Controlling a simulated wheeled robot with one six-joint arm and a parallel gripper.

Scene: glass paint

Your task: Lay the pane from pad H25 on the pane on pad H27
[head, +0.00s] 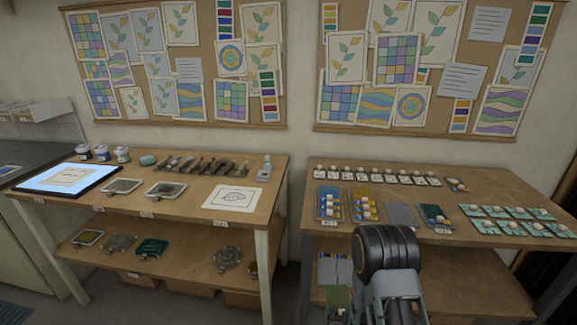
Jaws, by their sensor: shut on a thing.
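Two grey panes or plates with dark rims lie on the left table, one left (123,186) and one right (166,190). On the shelf below lie an amber one (88,238), a grey one (120,243), a dark green one (152,248) and a round grey one (227,258). The labels are too small to read, so I cannot tell which places are H25 and H27. My arm rises at the bottom, right of centre, before the right table. Its fingertips do not show, and I cannot see a held pane.
The left table (185,209) also bears a lit panel (68,178), jars, a row of dark tools and a drawing sheet (233,198). The right table (465,187) bears small cards, trays of coloured pieces (362,204) and teal pads (508,222). A gap separates the tables.

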